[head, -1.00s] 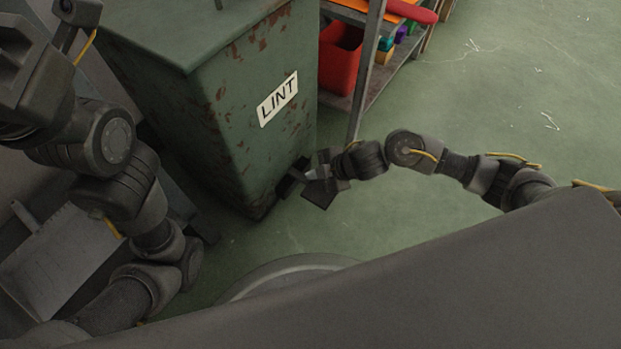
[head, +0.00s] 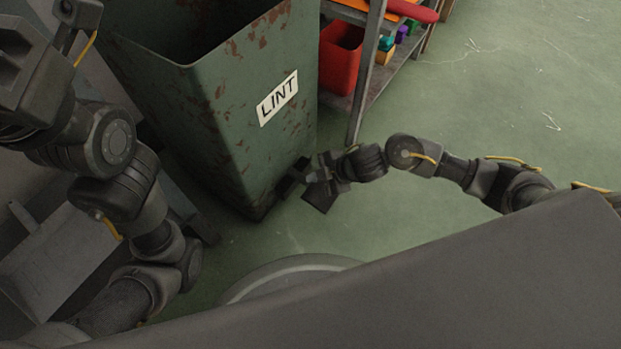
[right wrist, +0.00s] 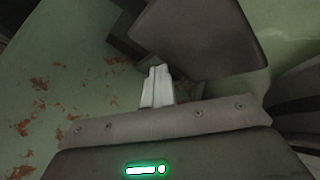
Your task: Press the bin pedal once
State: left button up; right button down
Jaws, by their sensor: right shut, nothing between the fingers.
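The green, rust-flecked bin (head: 225,110) with a LINT label stands at centre left in the head view. Its top is open onto a dark inside. A dark, flat pedal (head: 320,197) juts out at its foot; it also appears as a plate in the right wrist view (right wrist: 200,35). My right gripper (head: 313,175) is at the pedal, shut and empty. Its pale fingertips (right wrist: 158,72) are at the pedal's edge; exact contact is hard to see. My left gripper (head: 25,60) is at the upper left, and its fingers do not show clearly.
A shelf rack (head: 365,85) stands right behind the bin, with a red bin (head: 340,65) and several coloured items on it. Green floor (head: 500,100) is clear to the right. A grey metal thing (head: 60,260) is at the lower left.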

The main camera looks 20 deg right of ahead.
jog(key=shift+s+d+f+b, duration=0.1)
jog(key=shift+s+f+b, duration=0.1)
jog(key=shift+f, duration=0.3)
jog(key=shift+s+d+f+b, duration=0.1)
jog(key=shift+s+f, duration=0.05)
jog(key=shift+f, duration=0.35)
jog(key=shift+r, duration=0.1)
dwell(0.3)
notch_tip(320, 180, up, 3)
jog(key=p, duration=0.4)
jog(key=shift+w+r, duration=0.1)
jog(key=shift+r, duration=0.1)
jog(key=shift+w+r+p, duration=0.1)
jog(key=shift+r+p, duration=0.3)
jog(key=shift+p, duration=0.05)
jog(key=shift+a, duration=0.15)
jog(key=shift+w, duration=0.1)
jog(key=shift+r, duration=0.15)
notch_tip(320, 180, up, 5)
jog(key=p, duration=0.5)
jog(key=shift+w+a+p, duration=0.15)
jog(key=shift+p, duration=0.2)
